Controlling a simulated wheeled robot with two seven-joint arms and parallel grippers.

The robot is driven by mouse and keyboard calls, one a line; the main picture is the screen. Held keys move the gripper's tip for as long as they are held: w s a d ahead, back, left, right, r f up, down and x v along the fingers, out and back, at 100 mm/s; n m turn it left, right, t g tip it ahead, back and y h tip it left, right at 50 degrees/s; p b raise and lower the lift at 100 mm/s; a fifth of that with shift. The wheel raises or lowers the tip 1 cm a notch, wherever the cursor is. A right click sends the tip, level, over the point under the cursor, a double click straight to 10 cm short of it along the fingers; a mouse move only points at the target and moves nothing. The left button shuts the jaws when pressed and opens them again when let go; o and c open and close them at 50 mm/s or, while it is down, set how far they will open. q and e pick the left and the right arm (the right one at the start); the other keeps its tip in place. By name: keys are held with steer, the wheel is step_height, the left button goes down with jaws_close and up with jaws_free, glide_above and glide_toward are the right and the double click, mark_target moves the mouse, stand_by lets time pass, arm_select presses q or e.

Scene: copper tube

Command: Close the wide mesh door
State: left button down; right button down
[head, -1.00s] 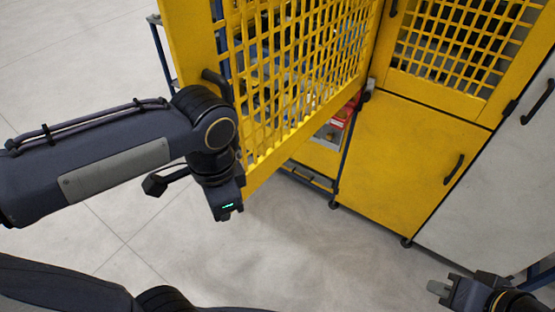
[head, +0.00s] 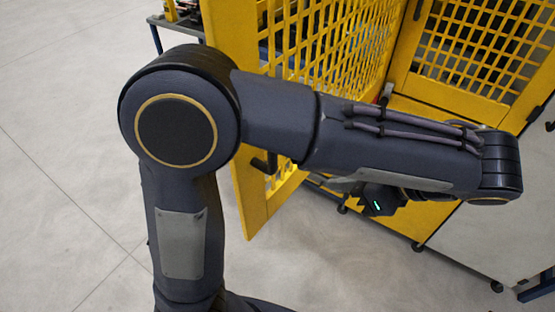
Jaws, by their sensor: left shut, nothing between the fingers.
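The wide mesh door (head: 249,205) is yellow and stands open, swung out from the yellow cabinet (head: 385,231) on the right. Its black handle (head: 264,164) shows below my left upper arm link, near the door's free edge. My left arm crosses in front of the door and hides much of its middle and lower mesh. My left gripper (head: 345,183) is shut and empty, partly hidden under my forearm, with its green light showing. It appears in front of the door's lower right part; I cannot tell whether it touches. My right gripper is out of view.
A second yellow mesh panel (head: 440,88) is at the upper right, beside a grey panel (head: 500,228). A dark-framed table or rack (head: 158,22) stands behind the door at the upper left. Pale floor (head: 60,130) is clear at the left and in front.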

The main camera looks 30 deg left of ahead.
arm_select(q)
glide_toward(276, 178)
steer(key=p+x, duration=0.1)
steer(key=x, duration=0.3)
steer(key=shift+a+f, duration=0.15)
steer(key=shift+f, duration=0.05)
steer(key=shift+w+a, duration=0.1)
steer(key=shift+a, duration=0.45)
